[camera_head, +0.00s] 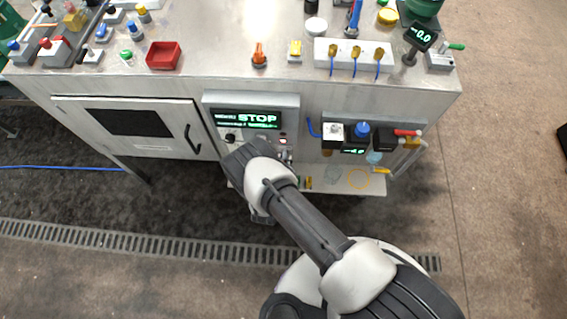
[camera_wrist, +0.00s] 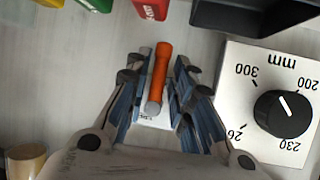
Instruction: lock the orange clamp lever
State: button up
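The orange clamp lever (camera_wrist: 160,72) shows in the wrist view as a short orange bar with a grey round end, on a pale surface. My gripper (camera_wrist: 164,62) is open, with one blue-grey finger on each side of the lever. A narrow gap shows at the right finger; whether the left finger touches the lever I cannot tell. In the head view my arm reaches the front of the bench below the STOP display (camera_head: 258,118), and it hides the lever and my fingertips there.
A black dial (camera_wrist: 284,113) on a white millimetre scale plate is close right of my gripper. Red (camera_wrist: 151,9), green (camera_wrist: 97,4) and dark (camera_wrist: 255,15) parts line the top of the wrist view. A valve unit with a red handle (camera_head: 407,132) is to the right.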

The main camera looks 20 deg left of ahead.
jog(key=shift+o, duration=0.7)
jog(key=v, duration=1.2)
